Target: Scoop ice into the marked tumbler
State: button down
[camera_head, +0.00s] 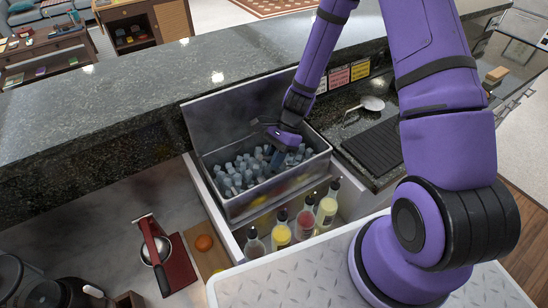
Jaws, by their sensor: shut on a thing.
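My gripper (280,152) reaches down into the open metal ice bin (233,213) from behind. It is shut on a slim blue-grey thing, apparently the handle of the ice scoop (278,160). The rest of the held thing is hidden by my gripper or sunk among the ice. The ice (238,173) is a heap of bluish cubes filling the bin. I cannot make out the marked tumbler. Three small cards, white, pink (340,77) and yellow, stand in a row behind the counter, partly cut off by my arm.
Several bottles (305,222) with pour spouts stand in the rack in front of the bin. A silver strainer-like tool (372,103) and a black ribbed mat (374,146) lie to the right.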

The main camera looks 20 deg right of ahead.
jog(key=shift+r+m+t+h, duration=0.1)
jog(key=shift+r+t+h, duration=0.1)
jog(key=shift+r+h, duration=1.05)
jog(key=shift+r+m+t+h, duration=0.15)
jog(key=shift+r+h, duration=0.25)
jog(key=shift+r, duration=1.5)
jog(key=shift+r+m+t+h, duration=0.1)
jog(key=shift+r+t+h, duration=0.15)
jog(key=shift+r+h, duration=1)
jog(key=shift+r, duration=0.65)
jog(key=shift+d, duration=0.1)
